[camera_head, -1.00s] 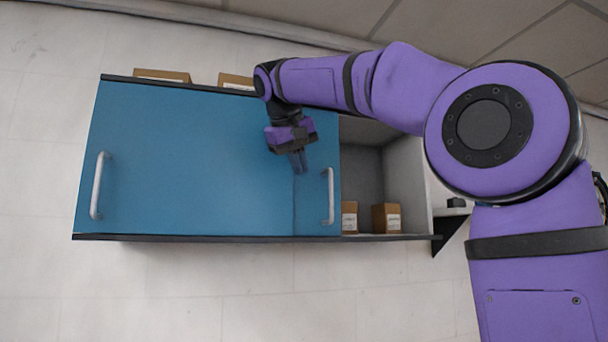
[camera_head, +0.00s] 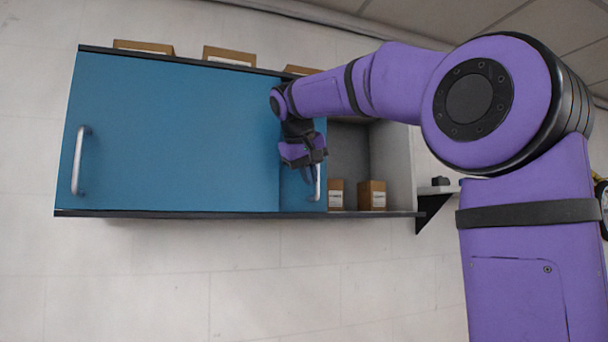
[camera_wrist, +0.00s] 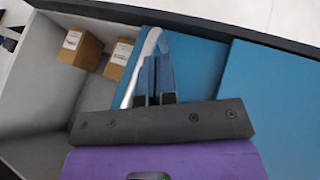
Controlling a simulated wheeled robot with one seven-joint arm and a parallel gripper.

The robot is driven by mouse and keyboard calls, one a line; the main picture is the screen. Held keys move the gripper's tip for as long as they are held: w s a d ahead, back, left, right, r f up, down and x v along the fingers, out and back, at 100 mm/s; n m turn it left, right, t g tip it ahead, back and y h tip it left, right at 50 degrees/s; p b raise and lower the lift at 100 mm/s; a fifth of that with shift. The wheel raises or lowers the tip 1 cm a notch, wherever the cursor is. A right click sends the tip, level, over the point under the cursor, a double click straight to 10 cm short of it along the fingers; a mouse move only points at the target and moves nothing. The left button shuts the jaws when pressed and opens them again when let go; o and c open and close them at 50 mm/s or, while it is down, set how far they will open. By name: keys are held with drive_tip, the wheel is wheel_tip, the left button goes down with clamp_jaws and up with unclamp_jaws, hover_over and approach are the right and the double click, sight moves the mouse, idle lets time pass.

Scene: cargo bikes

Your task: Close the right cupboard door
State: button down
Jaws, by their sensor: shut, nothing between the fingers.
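The wall cupboard has blue sliding doors. The right door (camera_head: 289,194) is mostly behind the left door (camera_head: 170,135); only a narrow strip with its silver handle (camera_head: 317,184) shows. The cupboard's right part stands open. My gripper (camera_head: 312,176) is shut and empty, with its fingers at that handle, partly covering it. In the wrist view, the gripper fingers (camera_wrist: 155,75) lie in front of the right door (camera_wrist: 195,60), close beside the handle (camera_wrist: 147,48), on the side away from the opening. I cannot tell whether they touch it.
Cardboard boxes stand inside the opening (camera_head: 371,195) and on top of the cupboard (camera_head: 229,56). The left door has its own handle (camera_head: 80,160). A small shelf on a black bracket (camera_head: 430,208) adjoins at the right. The wall below is clear.

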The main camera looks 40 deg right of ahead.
drive_tip(key=s+d, duration=0.3)
drive_tip(key=d, duration=0.7)
drive_tip(key=s+d, duration=0.3)
drive_tip(key=d, duration=0.7)
drive_tip(key=s+d, duration=0.3)
drive_tip(key=d, duration=0.8)
drive_tip(key=shift+r, duration=0.1)
drive_tip(key=shift+a, duration=0.1)
